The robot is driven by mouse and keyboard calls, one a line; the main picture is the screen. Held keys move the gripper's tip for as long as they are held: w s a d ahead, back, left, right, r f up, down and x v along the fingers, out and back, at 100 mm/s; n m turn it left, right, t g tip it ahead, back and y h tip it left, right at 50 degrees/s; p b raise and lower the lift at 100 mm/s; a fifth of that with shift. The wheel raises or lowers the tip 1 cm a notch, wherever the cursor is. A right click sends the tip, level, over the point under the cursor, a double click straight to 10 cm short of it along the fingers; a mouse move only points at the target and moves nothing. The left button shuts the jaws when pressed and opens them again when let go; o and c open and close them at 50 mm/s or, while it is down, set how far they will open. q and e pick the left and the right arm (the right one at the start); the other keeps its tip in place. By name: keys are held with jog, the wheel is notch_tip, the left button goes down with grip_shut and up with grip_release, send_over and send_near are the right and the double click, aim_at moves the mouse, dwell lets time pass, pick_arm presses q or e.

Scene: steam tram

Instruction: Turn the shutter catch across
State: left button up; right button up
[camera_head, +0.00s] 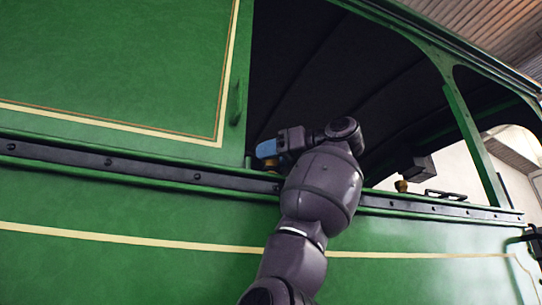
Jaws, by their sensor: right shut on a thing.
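The green shutter panel (115,70) fills the upper left, with cream and orange lining and a small upright green handle (237,103) near its right edge. My right arm rises from the bottom middle, and its gripper (267,152) reaches left at the panel's lower right corner, just above the sill. A blue part shows at the gripper's end. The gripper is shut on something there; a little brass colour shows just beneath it. The shutter catch is mostly hidden by the gripper, so its angle cannot be told. My left gripper is out of view.
A dark window opening (330,65) lies right of the panel. A black sill rail (130,170) with bolts runs below both. A black box (415,168) and a brass fitting (402,186) stand at the sill to the right. A green post (474,143) slants beyond them.

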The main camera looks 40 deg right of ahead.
jog(key=shift+n+g+y, duration=0.3)
jog(key=shift+y, duration=0.1)
jog(key=o, duration=0.6)
jog(key=shift+s+d, duration=0.3)
jog(key=shift+s, duration=0.15)
jog(key=b+v, duration=0.4)
jog(key=v, duration=0.5)
jog(key=shift+s+d, duration=0.2)
jog(key=shift+s, duration=0.05)
